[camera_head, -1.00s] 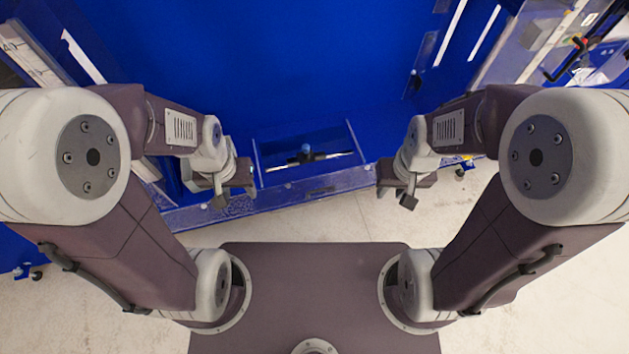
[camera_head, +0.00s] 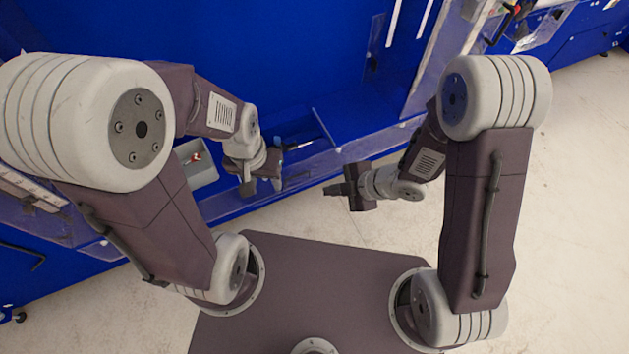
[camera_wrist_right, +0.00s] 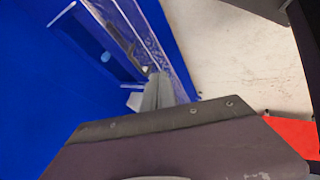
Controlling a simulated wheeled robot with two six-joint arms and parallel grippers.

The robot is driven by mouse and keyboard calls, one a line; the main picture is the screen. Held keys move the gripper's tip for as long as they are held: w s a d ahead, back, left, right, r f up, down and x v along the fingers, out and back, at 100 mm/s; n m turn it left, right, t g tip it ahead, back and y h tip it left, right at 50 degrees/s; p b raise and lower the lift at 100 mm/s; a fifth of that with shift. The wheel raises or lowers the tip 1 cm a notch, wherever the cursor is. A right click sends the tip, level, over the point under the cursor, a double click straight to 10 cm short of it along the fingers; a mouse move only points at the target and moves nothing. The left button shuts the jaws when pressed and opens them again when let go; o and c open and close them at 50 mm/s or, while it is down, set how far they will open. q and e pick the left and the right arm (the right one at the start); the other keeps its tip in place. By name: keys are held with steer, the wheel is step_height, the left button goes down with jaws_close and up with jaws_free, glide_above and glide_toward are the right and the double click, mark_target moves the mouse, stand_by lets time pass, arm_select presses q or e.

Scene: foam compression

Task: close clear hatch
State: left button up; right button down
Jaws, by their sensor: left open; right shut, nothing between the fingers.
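A clear panel (camera_head: 425,75) stands along the right side of the blue station in the head view. A narrower clear piece (camera_head: 375,42) stands just left of it. I cannot tell which of these is the hatch. My left gripper (camera_head: 262,182) is open in front of the station's front edge, touching nothing that I can make out. My right gripper (camera_head: 340,189) is shut and empty, pointing left, on the near side of that edge and below the clear panels. In the right wrist view its fingers (camera_wrist_right: 158,92) appear beside a clear front strip (camera_wrist_right: 150,38).
The blue station (camera_head: 290,60) fills the back. A recess with a dark rod (camera_head: 300,143) lies behind my left gripper, partly hidden. A grey box (camera_head: 197,165) is left of it. Pale open floor (camera_head: 400,225) lies in front and at the right.

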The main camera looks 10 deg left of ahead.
glide_above(305, 180)
steer(key=s+d, duration=0.1)
steer(key=s, duration=0.2)
steer(key=f, duration=0.6)
steer(key=shift+s+f, duration=0.2)
steer(key=shift+f, duration=0.2)
steer(key=shift+w+a, duration=0.25)
steer(key=shift+w, duration=0.1)
